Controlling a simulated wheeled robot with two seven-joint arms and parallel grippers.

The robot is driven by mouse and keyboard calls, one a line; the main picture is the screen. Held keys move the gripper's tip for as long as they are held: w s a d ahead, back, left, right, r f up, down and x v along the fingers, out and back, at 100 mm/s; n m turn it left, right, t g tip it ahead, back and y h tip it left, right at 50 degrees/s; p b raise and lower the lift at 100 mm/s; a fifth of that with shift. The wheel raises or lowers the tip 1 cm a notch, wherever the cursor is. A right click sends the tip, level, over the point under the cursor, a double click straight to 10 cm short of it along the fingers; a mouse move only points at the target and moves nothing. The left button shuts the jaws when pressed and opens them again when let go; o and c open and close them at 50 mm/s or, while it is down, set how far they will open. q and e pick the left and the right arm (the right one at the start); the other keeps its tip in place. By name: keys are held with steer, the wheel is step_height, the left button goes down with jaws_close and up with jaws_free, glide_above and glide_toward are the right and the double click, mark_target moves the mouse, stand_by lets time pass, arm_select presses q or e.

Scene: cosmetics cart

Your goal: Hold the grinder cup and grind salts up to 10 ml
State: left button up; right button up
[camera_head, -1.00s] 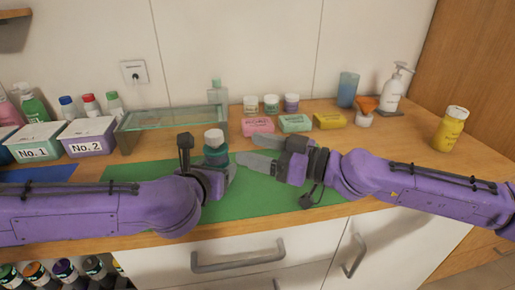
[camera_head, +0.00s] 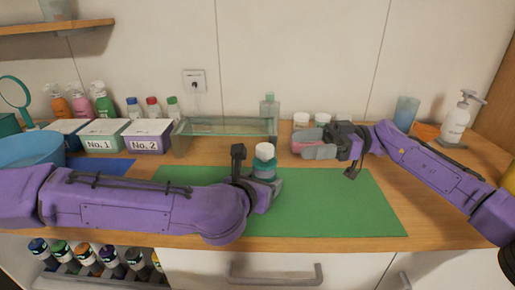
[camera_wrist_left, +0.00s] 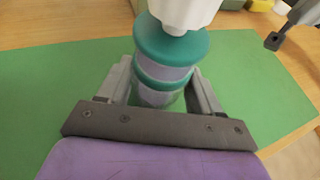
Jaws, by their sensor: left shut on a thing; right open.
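The grinder cup (camera_head: 264,163), a small teal container with a white top, stands upright over the green mat. My left gripper (camera_head: 268,188) is shut around its lower body. In the left wrist view the cup (camera_wrist_left: 170,46) sits between the two grey fingers (camera_wrist_left: 163,88); its white top is cut off by the frame edge. My right gripper (camera_head: 318,146) is open at the back, to the right of the cup. A pink soap bar (camera_head: 303,143) shows between or behind its fingers; I cannot tell if they touch it. Salt inside the cup and any volume marking cannot be made out.
A glass shelf stand (camera_head: 225,127) with a pale green bottle (camera_head: 269,105) is behind the cup. Boxes No. 1 (camera_head: 100,142) and No. 2 (camera_head: 147,143) stand left. White-lidded jars (camera_head: 301,119) are near my right gripper. The right part of the green mat (camera_head: 345,205) is clear.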

mark_target(257, 146)
steer(key=a, duration=0.4)
steer(key=s+a, duration=0.1)
steer(key=a, duration=0.2)
steer(key=s+a, duration=0.1)
steer(key=a, duration=0.3)
steer(key=shift+s+a+f, duration=0.1)
steer(key=shift+s+a, duration=0.05)
steer(key=shift+a, duration=0.15)
steer(key=c, duration=1)
steer(key=shift+w+m+t, duration=0.15)
steer(key=shift+m+t, duration=0.55)
steer(key=shift+t, duration=0.5)
steer(key=shift+w+m+t, duration=0.1)
steer(key=shift+m+t, duration=0.6)
steer(key=shift+t, duration=0.5)
steer(key=o, duration=1)
